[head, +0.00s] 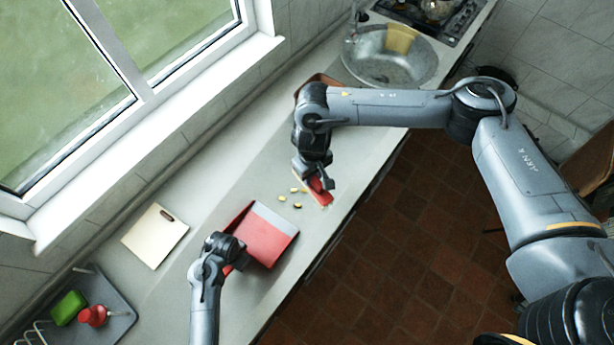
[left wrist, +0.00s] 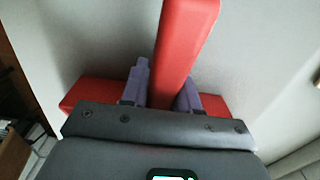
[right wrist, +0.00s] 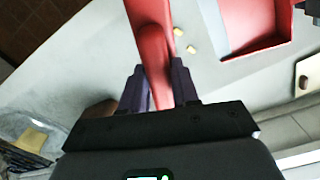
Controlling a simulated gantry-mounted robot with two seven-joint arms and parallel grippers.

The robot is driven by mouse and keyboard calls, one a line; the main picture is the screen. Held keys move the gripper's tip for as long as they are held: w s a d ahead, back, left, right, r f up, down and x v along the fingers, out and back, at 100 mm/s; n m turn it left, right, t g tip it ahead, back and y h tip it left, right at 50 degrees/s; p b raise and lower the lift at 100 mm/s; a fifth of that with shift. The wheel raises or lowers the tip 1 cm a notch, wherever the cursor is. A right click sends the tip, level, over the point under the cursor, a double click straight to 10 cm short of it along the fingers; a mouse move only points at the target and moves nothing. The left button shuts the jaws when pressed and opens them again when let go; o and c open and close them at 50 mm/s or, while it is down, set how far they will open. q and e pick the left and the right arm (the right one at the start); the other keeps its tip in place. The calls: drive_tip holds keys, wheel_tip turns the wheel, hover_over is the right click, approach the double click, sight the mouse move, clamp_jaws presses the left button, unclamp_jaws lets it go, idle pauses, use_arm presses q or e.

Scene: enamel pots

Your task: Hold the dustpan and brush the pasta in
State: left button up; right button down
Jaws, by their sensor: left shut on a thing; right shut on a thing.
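The red dustpan (head: 262,238) with a grey lip lies on the counter, and its lip faces the pasta. My left gripper (left wrist: 162,88) is shut on the dustpan's red handle (left wrist: 184,40). Several small yellow pasta pieces (head: 298,205) lie loose on the counter between the dustpan and the brush. The red brush (head: 321,191) is at the counter, to the right of the pasta in the head view. My right gripper (right wrist: 158,85) is shut on the red brush handle (right wrist: 149,30). The right wrist view also shows pasta (right wrist: 192,48) and the dustpan (right wrist: 265,22).
A cream cutting board (head: 155,236) lies near the window. A grey rack (head: 105,300) with a green sponge (head: 68,308) and red bottle (head: 93,316) stands at lower left. A round sink (head: 390,62) is at the back. The counter's front edge is close to the brush.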

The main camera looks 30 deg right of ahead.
drive_tip(key=shift+n, duration=0.9)
drive_tip(key=w+f, duration=0.1)
drive_tip(key=f, duration=0.1)
drive_tip(key=w+f, duration=0.2)
drive_tip(key=w+d+f, duration=0.1)
drive_tip(key=f, duration=0.1)
drive_tip(key=shift+w, duration=0.4)
drive_tip(key=shift+w+d+f+n, duration=0.4)
drive_tip(key=shift+w+f, duration=0.45)
drive_tip(key=shift+f, duration=0.65)
drive_tip(key=shift+w+d+f+n, duration=0.45)
drive_tip(key=shift+w+f, duration=0.4)
drive_tip(key=shift+f, duration=0.7)
drive_tip(key=shift+w+d+f+n, duration=0.4)
drive_tip(key=shift+w+f, duration=0.45)
drive_tip(key=shift+f, duration=0.65)
drive_tip(key=shift+s+a+f, duration=0.15)
drive_tip(key=shift+a, duration=0.15)
drive_tip(key=shift+s+a, duration=0.2)
drive_tip(key=shift+a, duration=0.2)
drive_tip(key=shift+s+a, duration=0.85)
drive_tip(key=shift+a, duration=1.05)
drive_tip(key=shift+s+a, duration=0.9)
drive_tip(key=shift+a, duration=1.05)
drive_tip(key=shift+s+a, duration=0.85)
drive_tip(key=shift+a, duration=1.05)
